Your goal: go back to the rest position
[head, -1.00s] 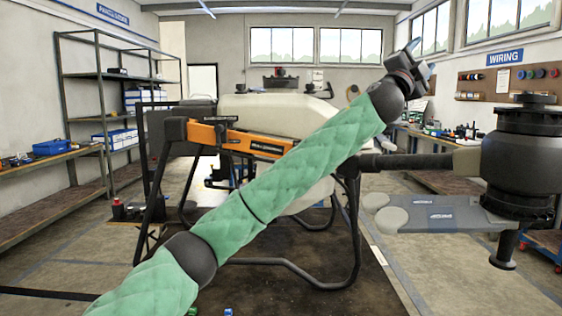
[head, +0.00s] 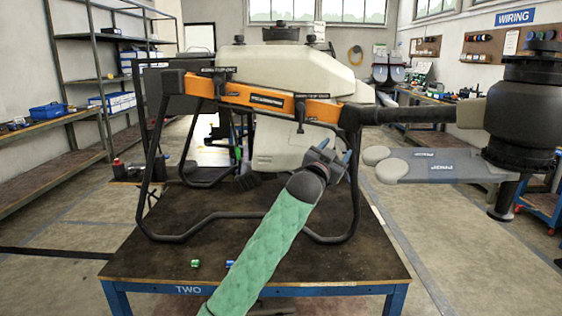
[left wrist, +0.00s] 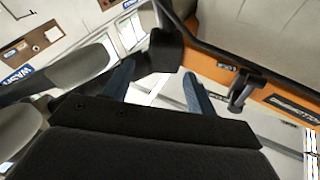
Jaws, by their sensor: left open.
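My left arm, in a green sleeve, reaches up from the bottom of the head view. My left gripper (head: 338,155) is at its end, in front of the drone's white tank and close to the black landing frame. Its two blue-grey fingers stand apart and hold nothing; they also show apart in the left wrist view (left wrist: 160,85). The spray drone (head: 265,97), with an orange bar and black legs, stands on the table. I cannot tell whether the gripper touches the frame. My right gripper is not in view.
The dark table (head: 180,262) has a blue edge marked TWO. A green block (head: 195,264) and a blue block (head: 230,264) lie near its front. The drone's rotor arm (head: 415,113) extends right, with a large black motor (head: 525,115). Shelves (head: 95,75) stand at the left.

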